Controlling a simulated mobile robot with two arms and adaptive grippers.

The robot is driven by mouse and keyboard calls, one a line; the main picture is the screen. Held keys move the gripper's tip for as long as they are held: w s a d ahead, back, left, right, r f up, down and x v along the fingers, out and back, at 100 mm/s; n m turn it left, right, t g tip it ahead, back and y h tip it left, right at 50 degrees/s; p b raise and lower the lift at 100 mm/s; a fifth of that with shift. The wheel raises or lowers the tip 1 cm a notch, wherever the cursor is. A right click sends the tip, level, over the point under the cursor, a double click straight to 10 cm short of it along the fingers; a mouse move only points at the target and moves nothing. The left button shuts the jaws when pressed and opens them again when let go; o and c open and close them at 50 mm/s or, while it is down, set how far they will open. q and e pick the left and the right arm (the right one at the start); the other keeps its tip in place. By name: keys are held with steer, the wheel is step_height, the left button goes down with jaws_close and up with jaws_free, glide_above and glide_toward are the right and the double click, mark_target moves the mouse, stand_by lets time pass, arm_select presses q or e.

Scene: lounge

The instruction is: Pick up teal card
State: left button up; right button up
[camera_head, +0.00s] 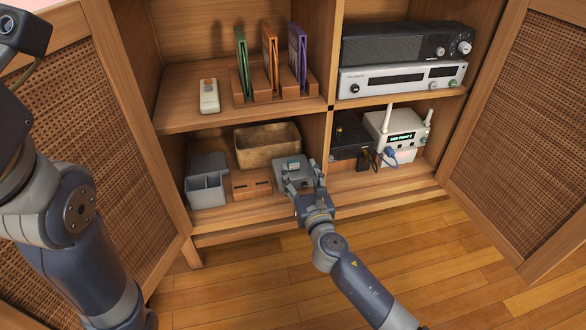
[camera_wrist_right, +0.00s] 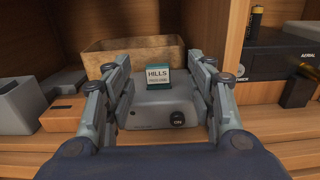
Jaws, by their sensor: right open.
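A small card reading "HILLS", white with a teal lower band (camera_wrist_right: 157,82), stands upright in the top of a grey console (camera_wrist_right: 150,112) with a dark knob. In the head view the card (camera_head: 293,164) shows small on the console, on the cabinet's lower left shelf. My right gripper (camera_wrist_right: 164,68) is open, its fingers on either side of the card and console in the wrist view. A gap shows between the card and both fingers. In the head view the right gripper (camera_head: 296,182) covers part of the console. My left arm shows at the left edge, but its gripper does not.
A tan bin (camera_head: 267,147) stands behind the console. A grey divided organizer (camera_head: 206,184) and a wooden slotted block (camera_head: 251,184) are to its left. A divider and a white router (camera_head: 398,133) are to its right. The upper shelf is above the right gripper.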

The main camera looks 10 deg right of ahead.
mark_target(294, 163)
steer(key=shift+w+a, duration=0.1)
steer(key=shift+w, duration=0.4)
steer(key=w+b, duration=0.3)
steer(key=shift+w+a+f, duration=0.25)
steer(key=shift+w+f, duration=0.15)
steer(key=shift+w+r+b, duration=0.15)
steer(key=shift+w+b, duration=0.2)
steer(key=shift+w, duration=0.25)
steer(key=shift+c, duration=0.2)
steer(key=c, duration=0.8)
